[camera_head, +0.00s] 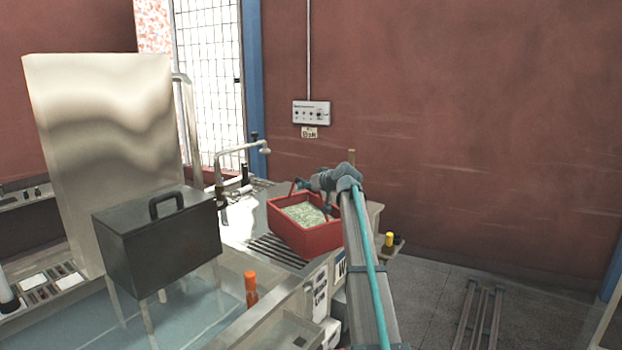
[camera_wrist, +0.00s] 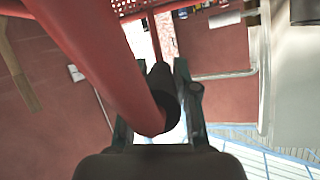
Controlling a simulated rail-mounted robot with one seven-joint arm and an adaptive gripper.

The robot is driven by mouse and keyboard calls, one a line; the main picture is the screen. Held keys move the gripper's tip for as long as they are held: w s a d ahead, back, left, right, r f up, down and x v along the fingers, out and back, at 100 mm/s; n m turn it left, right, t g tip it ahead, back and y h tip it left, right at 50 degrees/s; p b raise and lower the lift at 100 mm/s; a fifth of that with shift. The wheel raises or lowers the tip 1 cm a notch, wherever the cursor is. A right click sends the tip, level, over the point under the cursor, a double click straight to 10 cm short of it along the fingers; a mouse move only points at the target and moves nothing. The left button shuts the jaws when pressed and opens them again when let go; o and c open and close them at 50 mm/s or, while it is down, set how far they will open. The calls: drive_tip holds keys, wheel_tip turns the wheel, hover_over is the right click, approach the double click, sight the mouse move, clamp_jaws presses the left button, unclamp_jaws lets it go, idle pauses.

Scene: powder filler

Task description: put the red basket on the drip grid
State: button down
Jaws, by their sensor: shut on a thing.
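The red basket (camera_head: 318,239), filled with pale granular stuff, is at the right end of the slotted drip grid (camera_head: 272,250) in the head view. Its front side covers part of the slots. I cannot tell whether it touches the grid or hangs just above it. My gripper (camera_head: 326,187) is above the basket's back side, shut on its red handle. In the wrist view the thick red handle (camera_wrist: 100,55) runs down between the fingers of my gripper (camera_wrist: 165,95). Part of the basket's perforated red body (camera_wrist: 130,6) shows at the top edge.
A dark lidded box (camera_head: 160,245) with a handle stands left of the grid above a liquid-filled basin (camera_head: 190,310). An orange-topped bottle (camera_head: 251,288) stands in front of the grid. A bent metal tap (camera_head: 240,152) rises behind. A yellow-capped knob (camera_head: 389,240) is at right.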

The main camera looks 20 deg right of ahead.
drive_tip(key=shift+w+f, duration=0.25)
drive_tip(key=shift+w, duration=0.1)
drive_tip(key=shift+w+f+p, duration=0.2)
drive_tip(key=shift+f+p, duration=0.4)
drive_tip(key=shift+f, duration=1.2)
drive_tip(key=c, duration=0.9)
unclamp_jaws()
drive_tip(key=shift+f, duration=0.1)
drive_tip(key=shift+s, duration=0.1)
drive_tip(key=b+v, duration=0.3)
drive_tip(key=v, duration=0.9)
